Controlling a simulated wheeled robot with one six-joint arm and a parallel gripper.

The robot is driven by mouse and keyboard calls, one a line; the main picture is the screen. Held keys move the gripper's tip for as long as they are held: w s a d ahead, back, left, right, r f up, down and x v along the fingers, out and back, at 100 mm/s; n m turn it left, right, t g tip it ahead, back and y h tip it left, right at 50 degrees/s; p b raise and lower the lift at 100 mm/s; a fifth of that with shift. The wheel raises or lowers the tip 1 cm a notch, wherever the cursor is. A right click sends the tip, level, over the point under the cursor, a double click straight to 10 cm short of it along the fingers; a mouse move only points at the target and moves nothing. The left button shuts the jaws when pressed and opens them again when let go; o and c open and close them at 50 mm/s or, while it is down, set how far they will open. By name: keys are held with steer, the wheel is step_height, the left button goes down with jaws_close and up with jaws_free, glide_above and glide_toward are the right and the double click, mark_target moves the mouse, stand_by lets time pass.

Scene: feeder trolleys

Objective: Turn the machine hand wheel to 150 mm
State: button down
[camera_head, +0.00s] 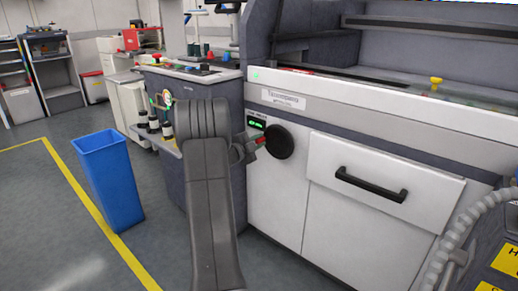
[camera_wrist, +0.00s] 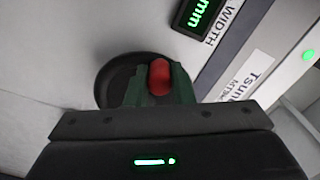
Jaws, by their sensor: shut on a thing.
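The black round hand wheel (camera_head: 280,142) is on the white front of the machine, below its small green-lit display (camera_head: 257,123). A red knob (camera_head: 261,140) shows at the left of the wheel. My gripper (camera_head: 253,146) reaches it from the left. In the wrist view, the red knob (camera_wrist: 159,77) sits between the green fingers of my gripper (camera_wrist: 159,88), which is shut on it. The dark wheel (camera_wrist: 112,78) lies behind the fingers, partly hidden. The display (camera_wrist: 198,14) is cut off at the top; only "mm" and the label "WIDTH" are readable, not the number.
A drawer front with a black handle (camera_head: 370,185) is right of the wheel. A blue bin (camera_head: 108,180) stands on the floor at the left, near a yellow line. A grey ribbed hose (camera_head: 460,235) is at the lower right. Open floor lies at the left.

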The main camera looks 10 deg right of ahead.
steer(key=shift+s+d+r+m+b, duration=0.1)
steer(key=shift+r+m+b, duration=0.25)
steer(key=shift+m, duration=0.55)
steer(key=shift+s+r+m+b, duration=0.1)
steer(key=shift+r+m, duration=0.4)
steer(key=shift+m, duration=0.4)
steer(key=c, duration=1.3)
jaws_free()
steer(key=shift+o, duration=0.2)
steer(key=p+v, duration=0.3)
steer(key=v, duration=1)
steer(key=shift+s+a, duration=0.2)
steer(key=shift+a, duration=0.1)
